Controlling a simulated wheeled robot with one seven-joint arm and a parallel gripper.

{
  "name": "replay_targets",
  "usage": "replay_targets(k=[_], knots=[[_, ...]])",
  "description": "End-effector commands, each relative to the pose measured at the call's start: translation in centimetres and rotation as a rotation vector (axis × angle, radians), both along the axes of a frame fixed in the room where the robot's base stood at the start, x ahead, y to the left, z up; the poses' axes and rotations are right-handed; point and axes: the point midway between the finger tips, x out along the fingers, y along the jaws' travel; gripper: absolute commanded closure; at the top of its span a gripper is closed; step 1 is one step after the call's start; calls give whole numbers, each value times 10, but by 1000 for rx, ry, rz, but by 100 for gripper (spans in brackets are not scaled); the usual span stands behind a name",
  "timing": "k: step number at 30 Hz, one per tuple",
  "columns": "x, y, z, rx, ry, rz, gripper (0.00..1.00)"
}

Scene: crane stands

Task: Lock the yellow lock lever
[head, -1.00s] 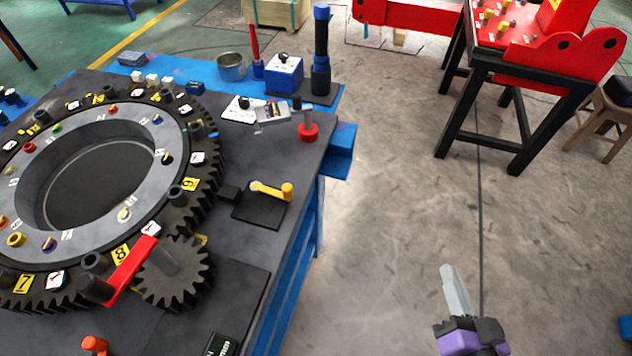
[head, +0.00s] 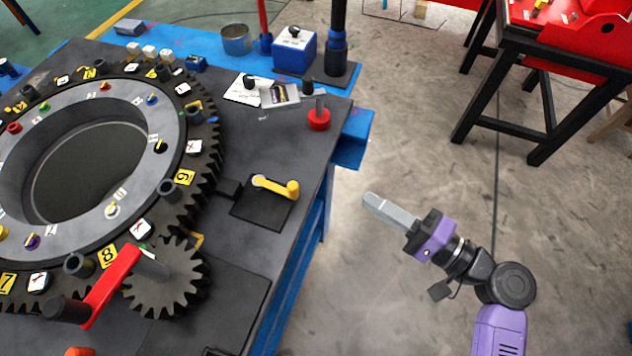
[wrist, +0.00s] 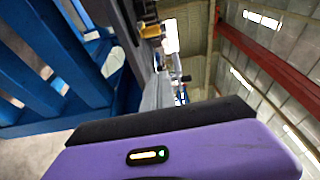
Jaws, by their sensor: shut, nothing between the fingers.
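The yellow lock lever (head: 275,185) lies on a black square plate (head: 262,208) near the right edge of the bench in the head view. In the wrist view I see my purple gripper body (wrist: 180,150) close up.
The big black gear ring (head: 205,130) fills the left of the bench, with a red crank (head: 108,287) at its small gear (head: 165,285). A red knob (head: 319,118) and blue box (head: 294,52) stand at the back. A red-topped stand (head: 570,55) is at right; floor between is open.

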Motion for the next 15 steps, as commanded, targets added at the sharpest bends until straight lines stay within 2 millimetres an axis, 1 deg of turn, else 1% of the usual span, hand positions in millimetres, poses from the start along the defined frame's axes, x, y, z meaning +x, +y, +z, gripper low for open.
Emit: replay_targets(k=[11, 15], knots=[[0, 2, -1, -2, 4, 4, 100], [6, 10, 0, -3, 5, 6, 100]])
